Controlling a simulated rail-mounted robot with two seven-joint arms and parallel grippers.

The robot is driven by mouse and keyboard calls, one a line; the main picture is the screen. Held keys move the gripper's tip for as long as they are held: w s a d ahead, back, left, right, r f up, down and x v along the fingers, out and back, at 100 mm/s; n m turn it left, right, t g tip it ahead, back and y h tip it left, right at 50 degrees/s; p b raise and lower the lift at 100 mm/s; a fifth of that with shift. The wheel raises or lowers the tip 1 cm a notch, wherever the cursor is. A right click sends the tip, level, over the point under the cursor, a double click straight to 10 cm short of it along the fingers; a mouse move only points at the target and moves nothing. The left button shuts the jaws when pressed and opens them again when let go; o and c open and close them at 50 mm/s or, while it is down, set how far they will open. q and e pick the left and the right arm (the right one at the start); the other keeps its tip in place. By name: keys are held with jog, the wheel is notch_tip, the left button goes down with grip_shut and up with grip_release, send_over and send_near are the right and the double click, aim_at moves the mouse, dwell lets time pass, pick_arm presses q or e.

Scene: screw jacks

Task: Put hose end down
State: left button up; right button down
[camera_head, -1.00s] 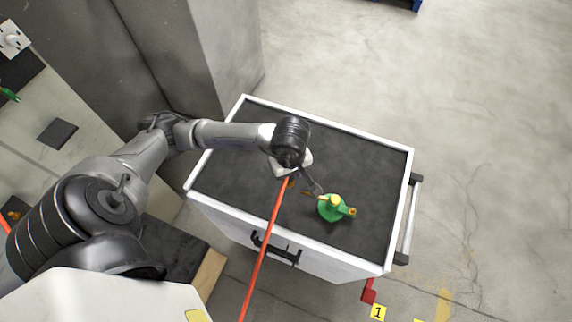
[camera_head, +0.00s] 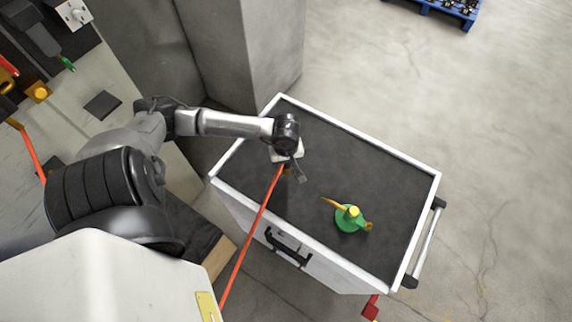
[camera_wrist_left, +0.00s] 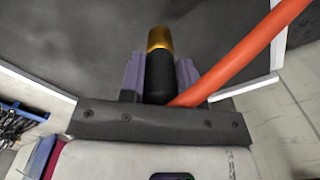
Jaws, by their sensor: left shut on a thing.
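My left gripper (camera_head: 296,174) is over the dark top of the white cart (camera_head: 300,124). It is shut on the hose end (camera_wrist_left: 159,70), a black sleeve with a brass tip, gripped between the two fingers in the left wrist view. The orange hose (camera_head: 252,232) runs from the gripper down across the cart's front edge, and it also shows in the left wrist view (camera_wrist_left: 240,58). A green screw jack (camera_head: 350,219) with yellow-orange parts stands on the cart top, right of and apart from the gripper. Whether the hose end touches the cart top I cannot tell. My right gripper is out of view.
The cart top is bare around the jack and towards the back right. A grey pillar (camera_head: 245,55) stands behind the cart. A bench (camera_head: 105,75) with tools is at the left. A blue pallet (camera_head: 440,10) lies far off on the floor.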

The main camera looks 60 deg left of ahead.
aim_at(286, 167)
pick_arm(q)
jog(key=shift+f, duration=1.45)
jog(key=shift+f, duration=0.2)
jog(key=o, duration=1)
jog(key=shift+r, duration=0.15)
